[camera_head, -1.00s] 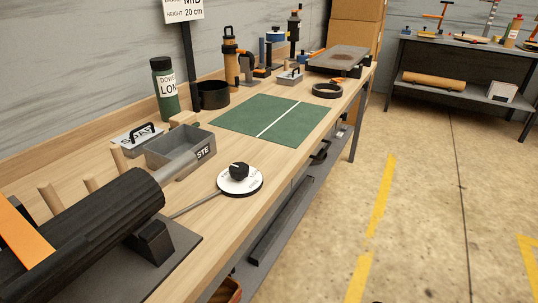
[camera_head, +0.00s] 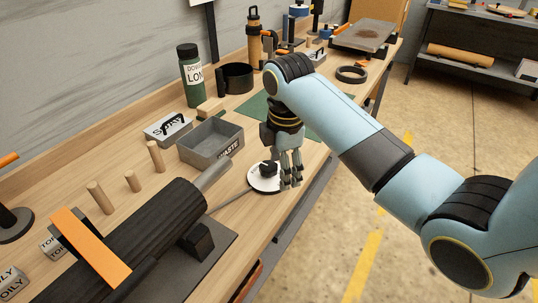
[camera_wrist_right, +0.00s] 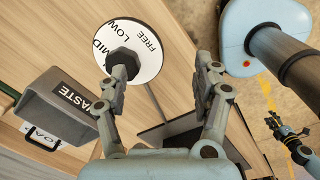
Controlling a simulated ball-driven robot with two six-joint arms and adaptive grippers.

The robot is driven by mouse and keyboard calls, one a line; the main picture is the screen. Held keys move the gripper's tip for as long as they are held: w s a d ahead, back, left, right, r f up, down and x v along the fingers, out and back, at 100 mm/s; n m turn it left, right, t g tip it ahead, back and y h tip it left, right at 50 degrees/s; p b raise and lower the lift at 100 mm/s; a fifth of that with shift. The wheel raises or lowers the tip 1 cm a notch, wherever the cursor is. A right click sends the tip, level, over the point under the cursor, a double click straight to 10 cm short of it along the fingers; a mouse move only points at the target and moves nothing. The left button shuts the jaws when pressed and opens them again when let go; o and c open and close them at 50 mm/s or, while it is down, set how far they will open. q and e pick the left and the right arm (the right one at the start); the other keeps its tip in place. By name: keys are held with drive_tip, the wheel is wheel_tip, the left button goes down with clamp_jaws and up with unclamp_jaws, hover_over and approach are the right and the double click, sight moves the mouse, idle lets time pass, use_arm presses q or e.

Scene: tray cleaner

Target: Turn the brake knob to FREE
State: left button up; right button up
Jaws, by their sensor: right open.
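The brake knob is a dark knob (camera_head: 268,167) on a round white dial (camera_head: 256,186) at the bench's front edge. In the wrist view the knob (camera_wrist_right: 122,58) sits on the dial (camera_wrist_right: 151,66), whose printed words FREE, LOW and MID show. I cannot tell which word the knob points to. My right gripper (camera_head: 292,184) is open and empty, pointing down just right of the knob. In the wrist view its fingers (camera_wrist_right: 161,68) are spread; the left fingertip overlaps the knob's lower edge, contact unclear. My left gripper (camera_wrist_right: 288,126) shows small at the right edge there.
A grey WASTE bin (camera_head: 210,155) stands left of the dial. A black cylinder (camera_head: 150,240) on a dark plate lies in front, with wooden pegs (camera_head: 155,157) behind it. A thin rod runs to the dial. A green mat (camera_head: 255,106) lies behind my right gripper.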

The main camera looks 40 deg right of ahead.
sight(269, 165)
drive_tip(key=w+r+n, duration=0.5)
drive_tip(key=w+r, duration=0.1)
drive_tip(key=r, duration=0.1)
drive_tip(key=shift+g, duration=0.4)
drive_tip(key=f, duration=1)
drive_tip(key=shift+s+d+f, duration=0.15)
drive_tip(key=shift+s+f, duration=0.05)
drive_tip(key=shift+f, duration=0.05)
